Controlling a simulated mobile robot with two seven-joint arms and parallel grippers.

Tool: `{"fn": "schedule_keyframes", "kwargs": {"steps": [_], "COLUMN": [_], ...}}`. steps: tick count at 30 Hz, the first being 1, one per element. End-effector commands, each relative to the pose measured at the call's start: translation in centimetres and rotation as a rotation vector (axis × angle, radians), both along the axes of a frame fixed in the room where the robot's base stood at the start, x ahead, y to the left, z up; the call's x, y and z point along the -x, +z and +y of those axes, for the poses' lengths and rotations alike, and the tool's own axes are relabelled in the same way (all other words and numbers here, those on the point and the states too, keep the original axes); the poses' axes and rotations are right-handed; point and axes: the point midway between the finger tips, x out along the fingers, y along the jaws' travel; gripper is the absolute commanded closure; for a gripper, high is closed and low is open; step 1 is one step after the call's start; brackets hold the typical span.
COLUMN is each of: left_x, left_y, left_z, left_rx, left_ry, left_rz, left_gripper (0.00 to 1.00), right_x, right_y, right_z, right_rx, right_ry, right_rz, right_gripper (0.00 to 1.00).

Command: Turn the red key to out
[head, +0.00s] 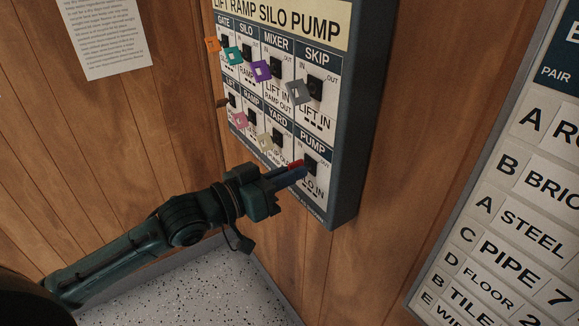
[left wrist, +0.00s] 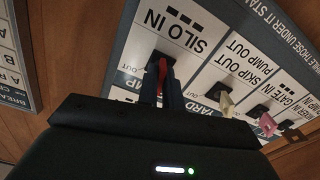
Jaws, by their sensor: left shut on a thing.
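The red key (head: 296,163) is at the black PUMP lock (head: 311,163), lower right on the lock panel (head: 348,120). My left gripper (head: 293,173) is shut on the red key, its fingers just in front of the lock. In the left wrist view the red key (left wrist: 163,72) stands between the blue-tinted fingers (left wrist: 162,90), up against the lock under the upside-down words "SILO IN". The fingers hide most of the key, and I cannot tell whether it points to in or out. My right gripper is not in view.
Other keys stick out of neighbouring locks: orange (head: 212,44), teal (head: 232,56), purple (head: 261,70), grey (head: 299,92), pink (head: 239,120) and cream (head: 265,142). A lettered board (head: 510,215) hangs at the right. A paper notice (head: 104,35) is on the wooden wall.

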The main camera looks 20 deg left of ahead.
Motion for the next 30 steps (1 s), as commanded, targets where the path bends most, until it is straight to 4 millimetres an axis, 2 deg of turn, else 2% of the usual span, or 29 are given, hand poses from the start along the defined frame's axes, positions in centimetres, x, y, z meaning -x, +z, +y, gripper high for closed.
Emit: {"fn": "schedule_keyframes", "kwargs": {"steps": [4, 16, 30], "left_x": [0.0, 0.0, 0.0], "left_y": [0.2, 0.2, 0.1], "left_z": [0.0, 0.0, 0.0], "left_rx": [-0.113, -0.410, -0.679], "left_ry": [-0.001, -0.001, -0.001], "left_rz": [-0.086, -0.319, -0.530], "left_gripper": [1.00, 1.00, 1.00], "right_x": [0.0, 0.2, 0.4], "right_y": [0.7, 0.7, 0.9], "right_z": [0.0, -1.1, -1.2], "right_rx": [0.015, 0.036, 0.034], "right_ry": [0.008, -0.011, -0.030], "right_rz": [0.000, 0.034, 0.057], "right_gripper": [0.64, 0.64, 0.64]}}
